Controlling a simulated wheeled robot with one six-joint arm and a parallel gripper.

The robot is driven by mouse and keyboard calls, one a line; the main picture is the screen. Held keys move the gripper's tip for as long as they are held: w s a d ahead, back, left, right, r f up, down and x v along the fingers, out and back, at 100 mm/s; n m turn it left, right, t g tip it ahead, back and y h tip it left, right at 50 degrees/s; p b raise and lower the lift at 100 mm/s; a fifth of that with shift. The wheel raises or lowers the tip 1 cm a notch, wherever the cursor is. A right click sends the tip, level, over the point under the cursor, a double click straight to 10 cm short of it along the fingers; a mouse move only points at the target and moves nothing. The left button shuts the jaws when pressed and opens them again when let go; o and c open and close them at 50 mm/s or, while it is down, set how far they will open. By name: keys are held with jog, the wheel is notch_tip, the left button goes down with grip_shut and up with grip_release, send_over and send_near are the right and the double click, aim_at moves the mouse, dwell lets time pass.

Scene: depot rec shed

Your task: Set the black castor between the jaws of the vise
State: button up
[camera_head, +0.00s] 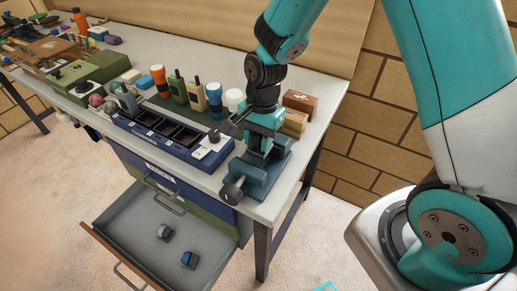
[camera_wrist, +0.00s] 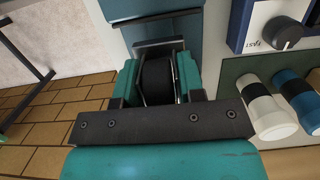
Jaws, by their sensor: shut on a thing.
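The vise (camera_head: 270,178) is blue-grey and stands at the right front corner of the workbench, its screw handle facing the front. My gripper (camera_head: 262,146) is directly over the vise, pointing down. In the wrist view my gripper (camera_wrist: 158,85) is shut on the black castor (camera_wrist: 157,79), a dark wheel with a pale metal bracket, held between the teal fingers. The vise (camera_wrist: 150,8) shows just past the castor in that view. In the head view the castor is hidden by the gripper. I cannot tell whether the castor touches the jaws.
A blue charger-like box with a knob (camera_head: 213,150) stands close left of the vise. Torches and radios (camera_head: 178,88) line up behind it. Wooden blocks (camera_head: 298,102) lie behind the vise. An open drawer (camera_head: 140,235) below holds a grey castor (camera_head: 164,232) and a blue castor (camera_head: 188,259).

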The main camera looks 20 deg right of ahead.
aim_at(259, 152)
jog(key=shift+f, duration=2.2)
jog(key=shift+f, duration=0.2)
jog(key=o, duration=1)
jog(key=shift+r, duration=0.15)
